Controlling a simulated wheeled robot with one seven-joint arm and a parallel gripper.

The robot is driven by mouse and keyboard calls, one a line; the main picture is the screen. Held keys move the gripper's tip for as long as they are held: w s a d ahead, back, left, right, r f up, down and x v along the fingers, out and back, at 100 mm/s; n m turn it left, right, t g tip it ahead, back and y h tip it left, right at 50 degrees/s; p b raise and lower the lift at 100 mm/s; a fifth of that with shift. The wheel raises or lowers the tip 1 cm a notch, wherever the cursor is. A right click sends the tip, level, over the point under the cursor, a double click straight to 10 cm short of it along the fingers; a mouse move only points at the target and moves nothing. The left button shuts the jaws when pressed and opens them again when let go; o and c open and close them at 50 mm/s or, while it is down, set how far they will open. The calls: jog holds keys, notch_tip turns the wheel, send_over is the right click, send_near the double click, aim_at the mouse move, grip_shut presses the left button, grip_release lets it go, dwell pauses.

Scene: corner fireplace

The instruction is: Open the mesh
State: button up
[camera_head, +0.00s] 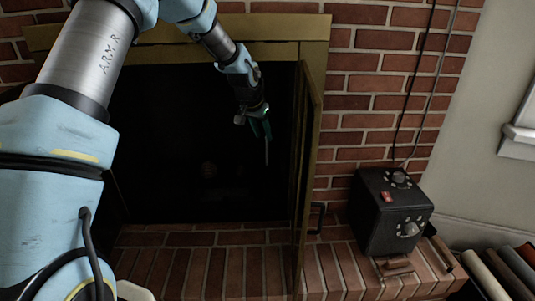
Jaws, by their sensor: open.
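The fireplace has a brass frame (318,28) around a dark opening (180,140). A brass-edged door (309,170) stands swung outward on the right side, seen nearly edge-on, with a dark handle (317,218) on its outer face. A similar thin edge (115,195) shows low on the left, partly behind my arm. Any mesh across the opening is too dark to tell apart from the interior. My gripper (260,137) is open, in front of the opening's right part, to the left of the right door. I cannot tell whether it touches anything.
A black box with knobs (385,215) stands on the brick hearth (195,265) right of the door, with cables rising up the brick wall (375,70). Rolled items (500,272) lie at the lower right. My arm covers the left side of the view.

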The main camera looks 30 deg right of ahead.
send_over(267, 162)
jog(key=f, duration=0.8)
jog(key=shift+w+d+b, duration=0.15)
jog(key=shift+w+b, duration=0.15)
jog(key=shift+c, duration=0.3)
grip_shut()
dwell(0.5)
